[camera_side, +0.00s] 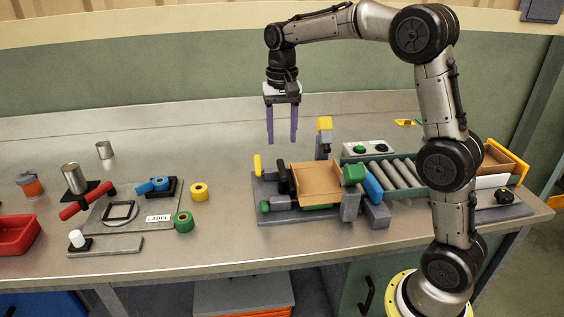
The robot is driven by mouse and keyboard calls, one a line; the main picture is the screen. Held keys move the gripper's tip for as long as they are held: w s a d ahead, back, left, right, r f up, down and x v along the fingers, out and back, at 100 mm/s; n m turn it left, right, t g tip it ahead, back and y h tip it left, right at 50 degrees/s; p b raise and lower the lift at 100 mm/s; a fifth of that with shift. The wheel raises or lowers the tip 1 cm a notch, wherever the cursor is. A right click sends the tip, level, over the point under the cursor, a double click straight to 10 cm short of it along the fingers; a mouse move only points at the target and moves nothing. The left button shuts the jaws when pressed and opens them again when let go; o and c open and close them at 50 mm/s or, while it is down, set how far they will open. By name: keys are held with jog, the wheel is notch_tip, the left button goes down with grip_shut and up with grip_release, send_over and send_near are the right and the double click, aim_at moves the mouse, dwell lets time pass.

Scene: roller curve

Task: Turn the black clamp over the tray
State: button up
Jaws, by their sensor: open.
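The black clamp (283,177) stands upright at the left edge of the brown cardboard tray (317,183). It looks turned away from the tray, though its exact angle is too small to tell. The tray sits on a grey fixture (272,213) at the end of the rollers. My gripper (282,143) points straight down with its two purple fingers apart and nothing between them. It hangs in the air above and behind the clamp, touching nothing.
A grey post with a yellow top (324,125) stands behind the tray. Green (353,173) and blue (373,187) parts sit at its right, by the roller conveyor (401,171). Tape rolls (199,192), a label plate and a red bin (16,234) lie to the left.

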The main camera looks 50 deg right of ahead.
aim_at(282, 167)
notch_tip(282, 167, down, 8)
jog(key=shift+f, duration=0.25)
grip_shut()
dwell(0.3)
